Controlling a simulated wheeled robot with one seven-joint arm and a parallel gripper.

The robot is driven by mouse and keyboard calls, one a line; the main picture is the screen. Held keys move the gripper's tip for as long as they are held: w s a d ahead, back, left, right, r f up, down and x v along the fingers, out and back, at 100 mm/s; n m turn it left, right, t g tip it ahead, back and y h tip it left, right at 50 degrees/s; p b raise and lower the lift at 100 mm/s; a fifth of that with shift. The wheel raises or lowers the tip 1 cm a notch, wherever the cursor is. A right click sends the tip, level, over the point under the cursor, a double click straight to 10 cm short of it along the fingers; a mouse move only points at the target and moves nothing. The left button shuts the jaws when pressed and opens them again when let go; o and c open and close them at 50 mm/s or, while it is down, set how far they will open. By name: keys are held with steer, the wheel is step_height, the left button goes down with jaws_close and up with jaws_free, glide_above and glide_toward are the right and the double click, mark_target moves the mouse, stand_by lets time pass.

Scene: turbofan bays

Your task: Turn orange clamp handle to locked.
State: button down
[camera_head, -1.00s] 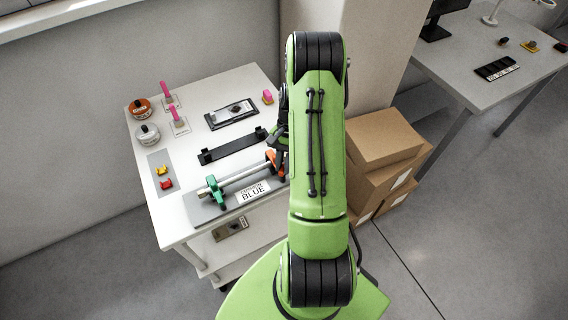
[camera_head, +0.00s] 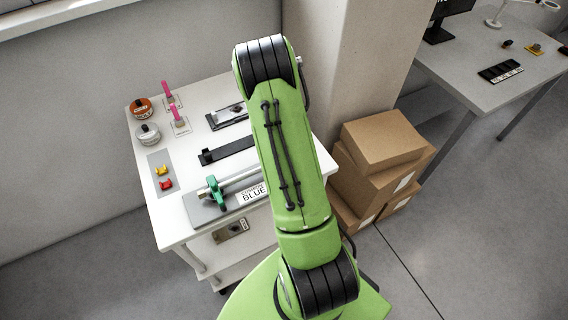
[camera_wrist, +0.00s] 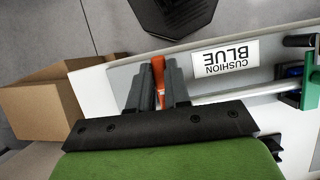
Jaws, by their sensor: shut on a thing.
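The orange clamp handle (camera_wrist: 158,72) shows in the wrist view as a narrow orange strip between the dark fingers of my gripper (camera_wrist: 158,85). My gripper is shut on it. The clamp's pale rod (camera_wrist: 235,96) runs from beside my fingers to a green clamp part (camera_wrist: 310,92) at the right edge. In the head view the rod (camera_head: 240,182) and the green part (camera_head: 215,191) lie on the grey base at the front of the white table. My arm hides the orange handle and my gripper there.
A label reading "CUSHION BLUE" (camera_wrist: 225,57) lies beside the rod. The white table (camera_head: 185,225) also carries a black bracket (camera_head: 225,152), pink upright handles (camera_head: 175,112), round jars (camera_head: 147,134) and small red and yellow pieces. Cardboard boxes (camera_head: 385,140) stand to the right.

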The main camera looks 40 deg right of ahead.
steer(key=shift+n, duration=0.4)
steer(key=c, duration=1.1)
jaws_free()
steer(key=p+v, duration=0.1)
steer(key=v, duration=1.4)
steer(key=shift+w+a+r, duration=0.1)
steer(key=shift+w+r, duration=0.05)
steer(key=shift+r, duration=0.25)
